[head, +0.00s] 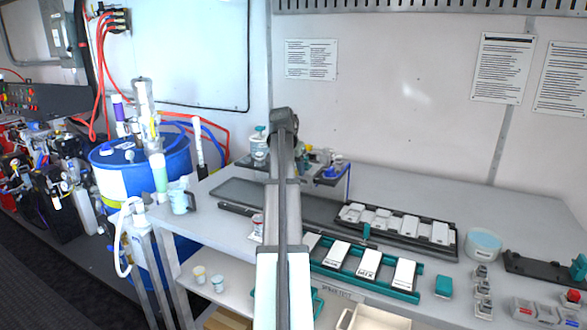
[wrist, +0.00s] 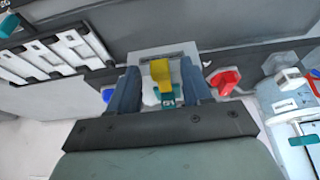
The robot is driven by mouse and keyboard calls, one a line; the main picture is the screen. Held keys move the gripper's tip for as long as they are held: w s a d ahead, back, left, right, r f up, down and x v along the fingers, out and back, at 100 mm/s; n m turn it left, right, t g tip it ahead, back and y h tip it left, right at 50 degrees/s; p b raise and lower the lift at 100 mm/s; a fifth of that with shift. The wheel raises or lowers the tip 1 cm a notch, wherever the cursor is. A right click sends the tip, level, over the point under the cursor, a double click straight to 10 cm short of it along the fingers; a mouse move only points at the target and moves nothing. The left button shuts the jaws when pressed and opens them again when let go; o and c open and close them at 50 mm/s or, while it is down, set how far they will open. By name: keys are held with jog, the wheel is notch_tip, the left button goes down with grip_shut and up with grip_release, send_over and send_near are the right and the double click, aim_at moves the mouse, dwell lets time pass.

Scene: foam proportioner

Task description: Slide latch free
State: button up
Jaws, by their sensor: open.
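In the wrist view my gripper (wrist: 160,78) is open, with one dark finger on each side of a small yellow piece (wrist: 161,72). The yellow piece looks like the latch, but I cannot be sure. A teal part (wrist: 167,99) sits just below it, over a pale block. They stand before a grey plate (wrist: 150,54). I cannot tell whether the fingers touch them. In the head view my arm reaches to the back of the bench and hides most of the gripper. A small dark stand (head: 330,178) with coloured parts shows beside the arm there.
A black rack (head: 397,228) and a teal rack (head: 365,270), both with white blocks, lie right of my arm. In the wrist view a red part (wrist: 223,82) and a blue part (wrist: 107,95) flank the fingers. A blue drum (head: 150,165) stands left of the bench.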

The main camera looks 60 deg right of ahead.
jog(key=v, duration=1.4)
jog(key=shift+f, duration=0.15)
